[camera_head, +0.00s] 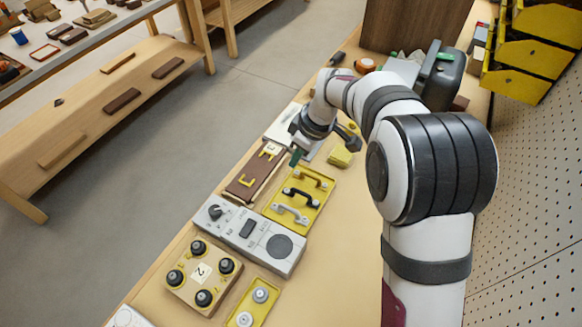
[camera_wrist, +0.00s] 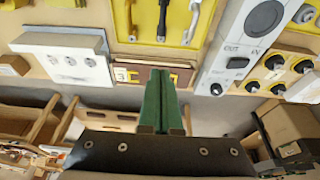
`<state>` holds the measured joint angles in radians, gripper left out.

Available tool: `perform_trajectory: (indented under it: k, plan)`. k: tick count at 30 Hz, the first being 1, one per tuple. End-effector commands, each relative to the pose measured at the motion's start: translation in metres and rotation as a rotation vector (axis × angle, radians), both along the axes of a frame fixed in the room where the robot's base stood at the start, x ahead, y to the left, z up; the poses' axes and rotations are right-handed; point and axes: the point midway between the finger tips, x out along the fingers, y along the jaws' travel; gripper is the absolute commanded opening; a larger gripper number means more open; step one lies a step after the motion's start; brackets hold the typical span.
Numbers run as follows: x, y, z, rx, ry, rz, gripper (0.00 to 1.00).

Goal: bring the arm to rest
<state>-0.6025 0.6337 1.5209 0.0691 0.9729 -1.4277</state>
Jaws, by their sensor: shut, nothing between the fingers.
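My arm reaches over the bench from the right in the head view. My gripper (camera_head: 296,158) is above the bench near the far end of a brown board (camera_head: 238,187) with yellow handles. Its green fingers are together and empty in the wrist view (camera_wrist: 160,103). The fingertips overlap the brown board (camera_wrist: 185,76) in that view; I cannot tell the height gap. A yellow tray (camera_head: 318,207) with several handles lies beside the board.
A grey control panel (camera_head: 283,261), a knob box (camera_head: 184,291) marked 2 and a small yellow tray (camera_head: 266,315) lie nearer. A yellow block (camera_head: 340,158) is right of the gripper. Yellow bins (camera_head: 530,65) hang by the pegboard. Bare bench shows right of the trays.

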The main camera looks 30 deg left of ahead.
Motion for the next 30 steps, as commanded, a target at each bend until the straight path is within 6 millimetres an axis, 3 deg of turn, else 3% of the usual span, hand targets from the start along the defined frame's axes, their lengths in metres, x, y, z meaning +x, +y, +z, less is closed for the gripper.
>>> perform_trajectory:
  k: [17, 19, 20, 23, 24, 26, 27, 30]
  plan:
    - [0.000, -0.003, 0.009, 0.000, 0.001, -0.004, 0.00]
    - [-0.001, -0.016, 0.017, -0.002, 0.015, -0.062, 0.00]
    - [-0.003, -0.028, 0.025, -0.006, 0.030, -0.118, 0.00]
    - [-0.025, -0.099, 0.064, -0.027, 0.118, -0.460, 0.00]
    - [-0.044, -0.134, 0.078, -0.037, 0.166, -0.643, 0.00]
    - [-0.080, -0.183, 0.094, -0.054, 0.238, -0.930, 0.00]
    - [-0.107, -0.211, 0.099, -0.063, 0.284, -1.120, 0.00]
    - [-0.174, -0.259, 0.098, -0.080, 0.383, -1.544, 0.00]
